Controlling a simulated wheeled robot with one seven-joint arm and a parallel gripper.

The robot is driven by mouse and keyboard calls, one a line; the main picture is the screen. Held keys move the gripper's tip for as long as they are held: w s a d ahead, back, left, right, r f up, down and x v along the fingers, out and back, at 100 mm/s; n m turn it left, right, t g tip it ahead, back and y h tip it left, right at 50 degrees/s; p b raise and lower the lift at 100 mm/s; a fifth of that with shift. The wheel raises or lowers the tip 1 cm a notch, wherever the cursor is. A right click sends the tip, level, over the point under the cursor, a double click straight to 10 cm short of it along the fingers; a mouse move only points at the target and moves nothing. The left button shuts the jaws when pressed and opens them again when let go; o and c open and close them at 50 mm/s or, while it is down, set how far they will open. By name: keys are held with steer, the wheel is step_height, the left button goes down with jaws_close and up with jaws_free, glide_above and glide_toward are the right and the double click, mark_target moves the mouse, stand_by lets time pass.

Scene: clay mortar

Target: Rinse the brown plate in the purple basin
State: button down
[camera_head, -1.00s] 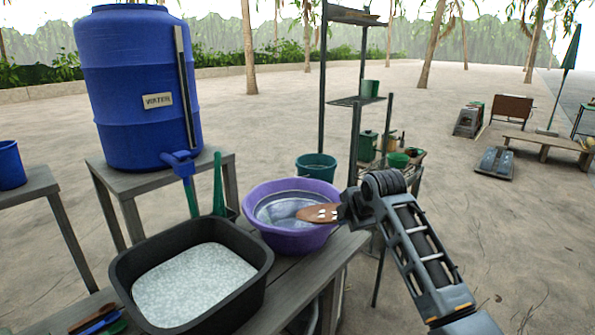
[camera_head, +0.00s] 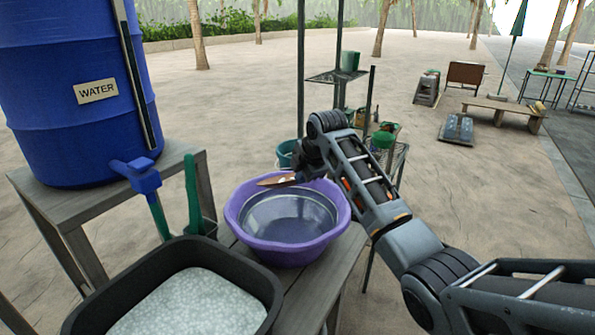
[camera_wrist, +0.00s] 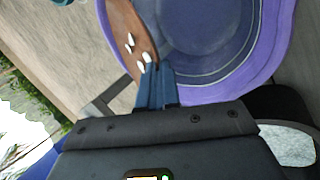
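The brown plate (camera_head: 276,180) is held by my gripper (camera_head: 298,178) above the far rim of the purple basin (camera_head: 262,243). In the wrist view the plate (camera_wrist: 122,25) is seen with several white bits on it, and the fingers (camera_wrist: 155,85) are closed on its edge. The basin (camera_wrist: 272,45) lies beside and below it in that view, with clear water inside. The plate is tilted and appears clear of the water. Part of it is hidden by the gripper in the head view.
A black tub (camera_head: 262,285) of foamy water stands in front of the basin on the wooden table (camera_head: 335,270). A blue water barrel (camera_head: 75,135) with a tap (camera_head: 143,177) stands at left. A green brush (camera_head: 192,190) stands behind the tub. A shelf rack (camera_head: 338,76) stands behind.

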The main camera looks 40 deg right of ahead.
step_height(320, 180, down, 18)
steer(key=b, duration=0.8)
steer(key=shift+f+b, duration=0.3)
steer(key=shift+b, duration=0.1)
stand_by(0.5)
steer(key=shift+r+p, duration=0.2)
steer(key=shift+p, duration=0.1)
steer(key=shift+p, duration=0.65)
stand_by(2.2)
